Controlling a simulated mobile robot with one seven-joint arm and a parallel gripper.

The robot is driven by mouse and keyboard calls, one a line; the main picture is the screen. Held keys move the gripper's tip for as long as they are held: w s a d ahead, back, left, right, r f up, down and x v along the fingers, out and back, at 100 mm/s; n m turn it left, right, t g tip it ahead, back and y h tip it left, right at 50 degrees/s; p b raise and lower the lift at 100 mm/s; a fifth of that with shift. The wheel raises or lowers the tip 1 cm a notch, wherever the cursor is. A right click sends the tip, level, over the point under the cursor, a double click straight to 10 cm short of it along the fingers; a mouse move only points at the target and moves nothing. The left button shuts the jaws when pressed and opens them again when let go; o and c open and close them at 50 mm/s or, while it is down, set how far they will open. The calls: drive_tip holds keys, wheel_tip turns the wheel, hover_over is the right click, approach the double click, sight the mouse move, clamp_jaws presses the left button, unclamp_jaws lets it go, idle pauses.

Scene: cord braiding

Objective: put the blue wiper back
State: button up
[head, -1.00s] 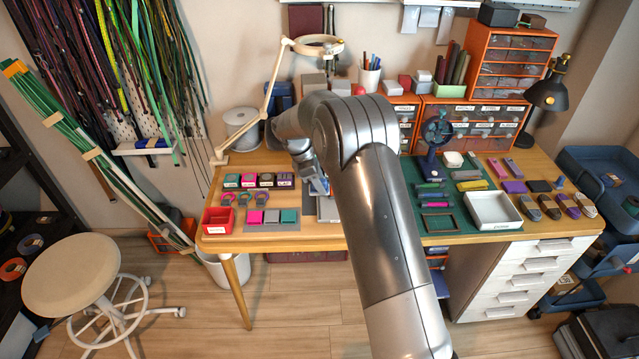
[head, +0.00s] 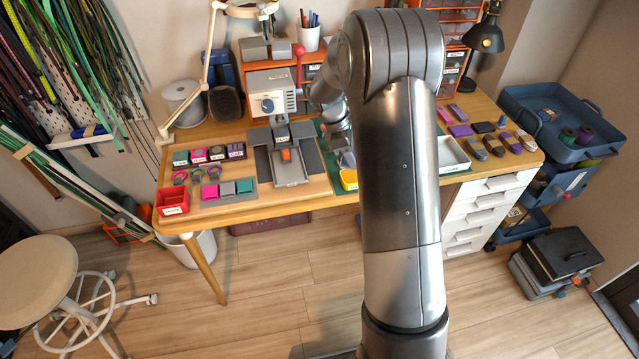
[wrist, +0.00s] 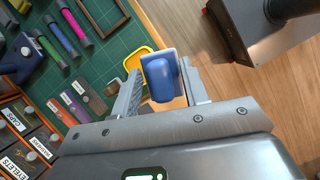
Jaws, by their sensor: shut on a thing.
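The blue wiper (wrist: 160,82), a rounded blue block with a paler plate behind it, sits between the fingers of my gripper (wrist: 163,88) in the wrist view. The gripper is shut on it. A yellow tray (wrist: 133,60) lies on the green mat beyond the wiper, partly hidden by it. The wiper appears above the table near the tray's edge; I cannot tell the gap. In the head view my gripper (head: 345,152) is over the mat's left part, mostly hidden by my arm, and the yellow tray (head: 349,180) shows just below it.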

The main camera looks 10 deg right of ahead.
drive_tip(key=shift+s+d, duration=0.6)
drive_tip(key=shift+d, duration=0.05)
drive_tip(key=shift+s+f, duration=0.1)
drive_tip(key=w+a+f, duration=0.2)
drive_tip(key=a, duration=0.1)
drive_tip(key=w+a+f, duration=0.2)
drive_tip(key=a, duration=0.1)
drive_tip(key=w+a+f, duration=0.2)
drive_tip(key=a, duration=0.1)
drive_tip(key=shift+a+f, duration=0.1)
drive_tip(key=shift+f, duration=2.25)
drive_tip(key=shift+f, duration=0.1)
drive_tip(key=o, duration=1)
drive_tip(key=shift+c, duration=0.2)
